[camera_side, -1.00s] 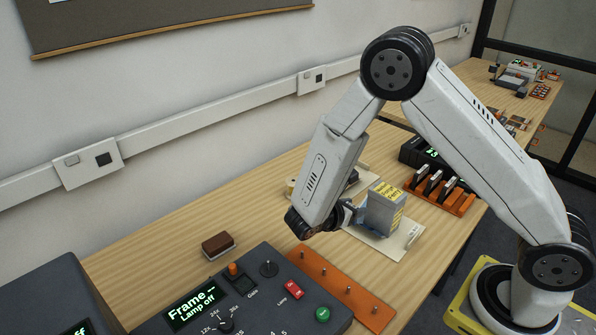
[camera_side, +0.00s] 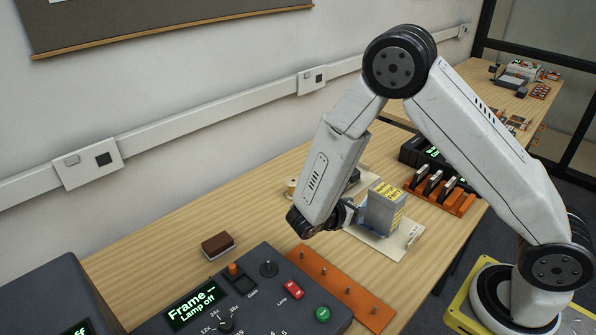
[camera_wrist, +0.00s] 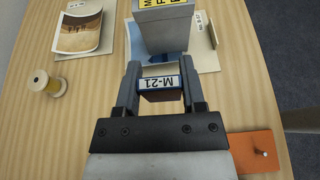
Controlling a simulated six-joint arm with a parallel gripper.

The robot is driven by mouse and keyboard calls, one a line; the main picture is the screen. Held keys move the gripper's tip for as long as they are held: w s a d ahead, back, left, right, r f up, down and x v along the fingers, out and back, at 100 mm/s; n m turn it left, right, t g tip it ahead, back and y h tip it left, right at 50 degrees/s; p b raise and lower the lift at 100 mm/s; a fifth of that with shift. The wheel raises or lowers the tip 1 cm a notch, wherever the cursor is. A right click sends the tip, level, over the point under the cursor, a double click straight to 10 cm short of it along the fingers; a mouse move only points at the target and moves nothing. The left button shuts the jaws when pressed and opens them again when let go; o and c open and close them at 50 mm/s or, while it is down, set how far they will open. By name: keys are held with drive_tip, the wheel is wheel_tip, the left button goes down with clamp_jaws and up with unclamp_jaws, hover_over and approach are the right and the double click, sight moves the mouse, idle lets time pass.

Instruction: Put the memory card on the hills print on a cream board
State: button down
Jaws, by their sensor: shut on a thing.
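My gripper (camera_wrist: 160,72) is shut on a small blue-edged block with a white label reading M-21 (camera_wrist: 162,83), which appears to be the memory card. In the side view my gripper (camera_side: 349,213) is low, just left of a grey box, and the card is hard to make out. A cream board (camera_wrist: 205,58) lies under the grey box; only a blue part of its print (camera_wrist: 137,45) shows. A second cream board (camera_wrist: 62,10) at the upper left carries a sandy brown landscape print (camera_wrist: 78,32). I cannot tell for sure which print is the hills one.
The grey box with yellow labels (camera_side: 384,210) stands upright right beyond my gripper. A yellow spool (camera_wrist: 42,83) is on the left. An orange peg strip (camera_side: 345,288), a control panel (camera_side: 250,300) and an orange rack (camera_side: 440,198) are around.

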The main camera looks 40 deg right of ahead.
drive_tip(key=w+d+f, duration=0.2)
drive_tip(key=w+d, duration=0.8)
hover_over(353, 190)
drive_tip(key=shift+w+f, duration=0.1)
drive_tip(key=shift+f, duration=2.9)
drive_tip(key=shift+f, duration=2.1)
drive_tip(key=shift+c, duration=0.9)
unclamp_jaws()
drive_tip(key=shift+f, duration=0.1)
